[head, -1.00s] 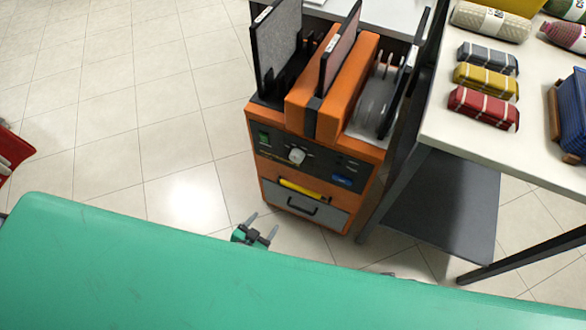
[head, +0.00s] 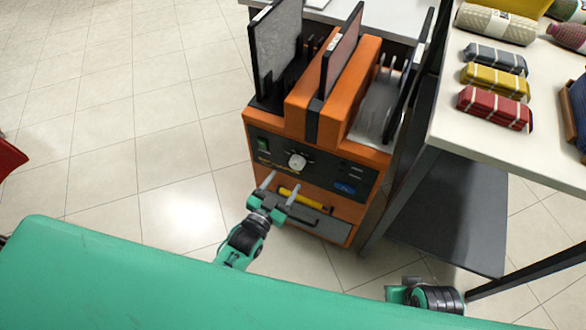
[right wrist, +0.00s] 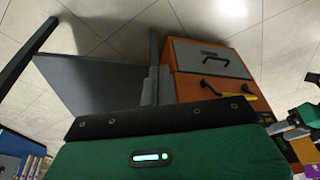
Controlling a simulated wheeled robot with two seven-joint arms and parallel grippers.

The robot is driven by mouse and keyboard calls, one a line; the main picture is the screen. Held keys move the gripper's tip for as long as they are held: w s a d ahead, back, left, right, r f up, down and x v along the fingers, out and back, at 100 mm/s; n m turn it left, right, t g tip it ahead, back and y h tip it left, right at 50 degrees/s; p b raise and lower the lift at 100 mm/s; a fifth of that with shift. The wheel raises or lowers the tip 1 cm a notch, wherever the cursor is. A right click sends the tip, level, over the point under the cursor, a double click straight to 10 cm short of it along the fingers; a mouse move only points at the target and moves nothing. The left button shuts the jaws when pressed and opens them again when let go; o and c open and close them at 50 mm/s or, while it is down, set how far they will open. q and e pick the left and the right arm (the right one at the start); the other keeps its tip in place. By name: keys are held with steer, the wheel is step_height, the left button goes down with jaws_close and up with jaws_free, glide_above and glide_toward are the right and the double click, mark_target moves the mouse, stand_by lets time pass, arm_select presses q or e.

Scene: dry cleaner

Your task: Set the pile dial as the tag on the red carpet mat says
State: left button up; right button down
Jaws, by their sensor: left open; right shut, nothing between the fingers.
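The orange machine (head: 372,157) has a dark front panel with a pale round dial (head: 297,161). Its pointer setting is too small to read. A dull red carpet mat (head: 345,52) stands upright in the machine's middle slot, with a small white tag (head: 333,45) whose writing I cannot read. My left gripper (head: 282,184) is open and empty, just below and in front of the dial, apart from it. My right gripper (right wrist: 157,78) is shut and empty in the right wrist view, pointing toward the side table's lower shelf.
A grey mat (head: 278,50) stands in the left slot. A green switch (head: 263,144), a yellow handle (head: 303,200) and a grey drawer lie around the dial. The white side table (head: 445,130) holds red, yellow and grey bundles.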

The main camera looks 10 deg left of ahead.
mark_target(295, 166)
arm_select(q)
steer(key=x, duration=0.5)
steer(key=shift+w, duration=0.25)
steer(key=shift+w+d, duration=0.2)
steer(key=shift+w, duration=0.35)
arm_select(e)
steer(key=shift+s+r, duration=0.1)
steer(key=shift+r, duration=0.5)
arm_select(q)
steer(key=c, duration=1)
steer(key=shift+n, duration=0.4)
steer(key=shift+n+p, duration=0.6)
steer(key=shift+n, duration=0.5)
steer(key=shift+f+n, duration=0.1)
steer(key=shift+n, duration=1)
arm_select(e)
steer(key=shift+s+x, duration=0.2)
steer(key=shift+x, duration=0.85)
steer(key=shift+s+x, duration=0.2)
steer(key=shift+x, duration=0.85)
steer(key=shift+d+f, duration=0.1)
steer(key=shift+f, duration=0.05)
